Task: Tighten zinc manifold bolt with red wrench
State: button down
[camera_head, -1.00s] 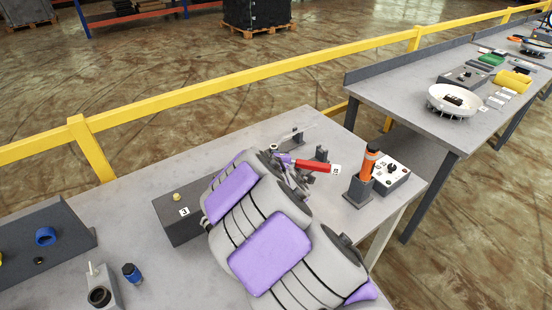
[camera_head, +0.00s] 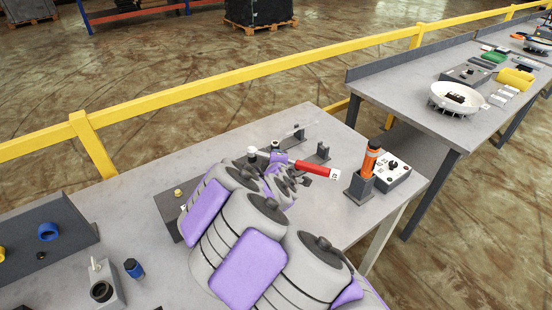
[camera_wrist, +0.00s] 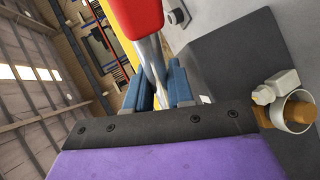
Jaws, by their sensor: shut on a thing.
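My gripper (camera_head: 284,164) is shut on the red wrench (camera_head: 316,169) above the near table. The wrench's red handle points right and carries a white tag at its end. In the wrist view, the blue fingers of my gripper (camera_wrist: 157,92) close on the silver shank of the red wrench (camera_wrist: 139,16). The dark manifold block (camera_head: 166,203) is partly hidden behind my arm, with a brass fitting (camera_head: 178,193) at its left. A pale bolt-like fitting (camera_head: 252,152) shows left of my gripper. I cannot tell whether the wrench touches it.
An orange-handled tool (camera_head: 370,160) stands in a dark holder right of the wrench, beside a control box (camera_head: 393,171). Small dark stands (camera_head: 322,152) rise behind the wrench. A yellow rail (camera_head: 250,78) runs behind the table. A blue-capped piece (camera_head: 134,268) stands at front left.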

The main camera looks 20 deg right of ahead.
jog(key=shift+w+d+n+p, duration=0.15)
jog(key=shift+n+p, duration=0.15)
jog(key=shift+p, duration=0.6)
jog(key=shift+y, duration=0.4)
jog(key=shift+r+p, duration=1.75)
jog(key=shift+r, duration=1.25)
